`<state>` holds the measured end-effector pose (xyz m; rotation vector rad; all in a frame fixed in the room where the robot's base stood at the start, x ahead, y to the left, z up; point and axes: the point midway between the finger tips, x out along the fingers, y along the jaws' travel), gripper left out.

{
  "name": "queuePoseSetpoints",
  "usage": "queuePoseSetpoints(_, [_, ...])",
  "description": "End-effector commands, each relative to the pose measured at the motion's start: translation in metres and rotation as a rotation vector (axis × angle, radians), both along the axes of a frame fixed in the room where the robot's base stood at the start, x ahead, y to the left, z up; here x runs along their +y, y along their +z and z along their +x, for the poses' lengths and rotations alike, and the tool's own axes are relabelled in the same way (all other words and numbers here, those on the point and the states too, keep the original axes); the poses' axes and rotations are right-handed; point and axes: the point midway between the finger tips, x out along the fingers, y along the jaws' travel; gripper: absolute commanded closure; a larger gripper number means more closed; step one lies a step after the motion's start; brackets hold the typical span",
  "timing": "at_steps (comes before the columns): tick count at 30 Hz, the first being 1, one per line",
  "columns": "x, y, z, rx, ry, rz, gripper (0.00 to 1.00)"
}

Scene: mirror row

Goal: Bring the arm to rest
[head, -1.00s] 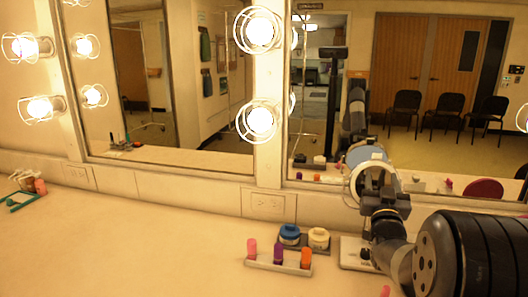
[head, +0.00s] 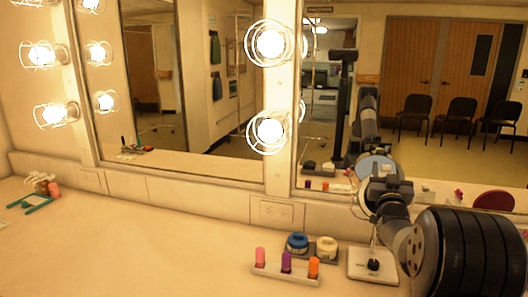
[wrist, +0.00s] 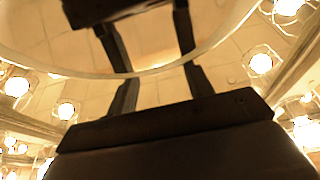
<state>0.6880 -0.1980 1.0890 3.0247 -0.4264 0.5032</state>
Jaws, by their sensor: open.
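My arm reaches in from the right edge of the head view. My gripper (head: 386,180) is at its end, up at the round mirror (head: 377,168) on a stand. The round mirror also fills the top of the wrist view (wrist: 240,25) and shows dark reflections of the gripper. I cannot tell whether the fingers touch it.
The counter holds a tray (head: 287,273) of pink, purple and orange tubes, two jars (head: 297,244) behind it, and the stand's pale base (head: 372,265). Large wall mirrors and lit bulbs (head: 270,42) line the back.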

Motion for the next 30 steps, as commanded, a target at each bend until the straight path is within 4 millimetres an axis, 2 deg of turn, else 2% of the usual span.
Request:
queuePoseSetpoints(12, [0.001, -0.003, -0.002, -0.021, 0.0, -0.006, 0.51])
queuePoseSetpoints(30, [0.026, -0.034, -0.09, -0.02, 0.0, -0.006, 0.51])
